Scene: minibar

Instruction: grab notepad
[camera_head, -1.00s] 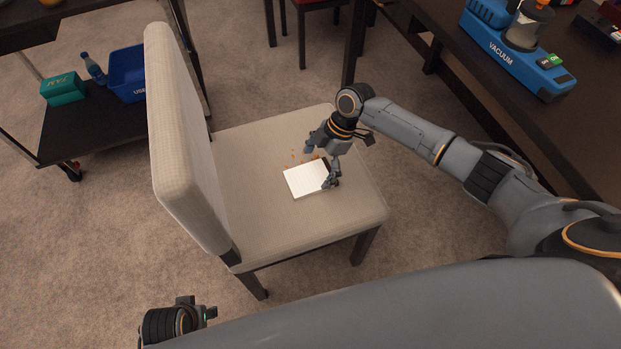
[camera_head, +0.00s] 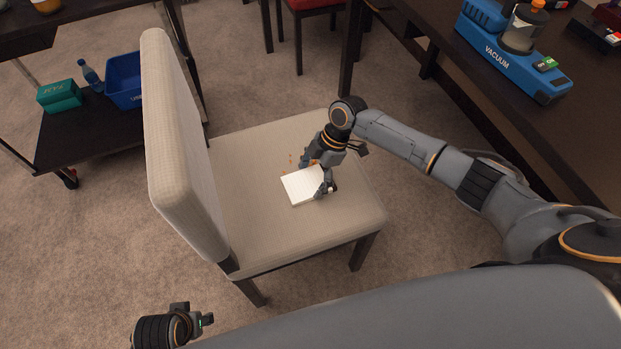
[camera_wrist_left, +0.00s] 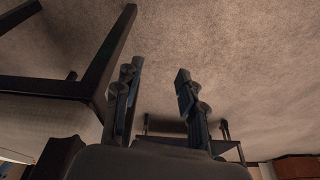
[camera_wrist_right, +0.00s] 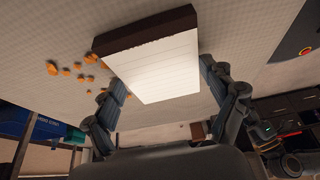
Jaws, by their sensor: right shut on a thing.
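The notepad (camera_head: 301,186) is a small white lined pad on the seat of the beige chair. In the right wrist view the notepad (camera_wrist_right: 157,72) shows its lined page and a dark brown far edge. My right gripper (camera_head: 314,176) is shut on the notepad, with one finger at each side of it. I cannot tell whether the pad is lifted off the seat. My left gripper (camera_head: 207,320) is low at the left, in front of the chair and far from the pad. Its fingers stand apart and empty in the left wrist view (camera_wrist_left: 155,82).
Orange crumbs (camera_wrist_right: 85,67) lie on the seat beside the pad. The chair's tall back (camera_head: 178,150) stands left of it. A cart (camera_head: 85,135) with a blue bin (camera_head: 124,80) is at the left. A dark table with a blue vacuum box (camera_head: 510,60) is at the right.

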